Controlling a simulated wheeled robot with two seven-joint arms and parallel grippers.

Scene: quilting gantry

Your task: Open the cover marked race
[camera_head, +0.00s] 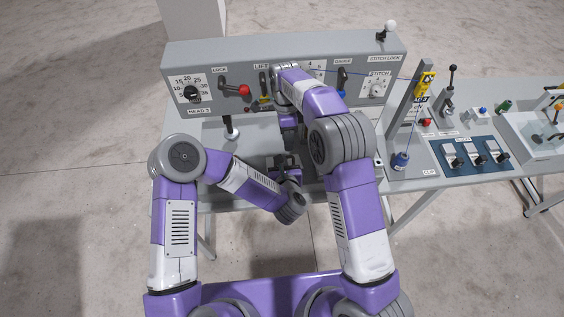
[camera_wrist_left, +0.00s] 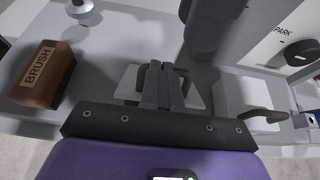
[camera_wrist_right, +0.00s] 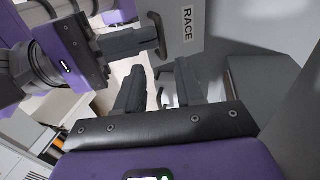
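The cover marked RACE (camera_wrist_right: 187,28) is a grey panel in the right wrist view, with a dark handle (camera_wrist_right: 157,36) beside its label. My left gripper (camera_wrist_left: 158,78) is closed at this handle (camera_wrist_left: 186,88), over a pale plate in the left wrist view; its fingers reach the handle from the left in the right wrist view. The label is not readable in the left wrist view. My right gripper (camera_wrist_right: 160,88) is open and empty just below the handle in its own view. In the head view my arms hide most of the cover area.
A wooden brush (camera_wrist_left: 40,75) lies left of the handle. Another handled block (camera_wrist_left: 250,105) stands to the right. The upright panel (camera_head: 225,60) behind holds dials and a red-knobbed lever (camera_head: 244,90).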

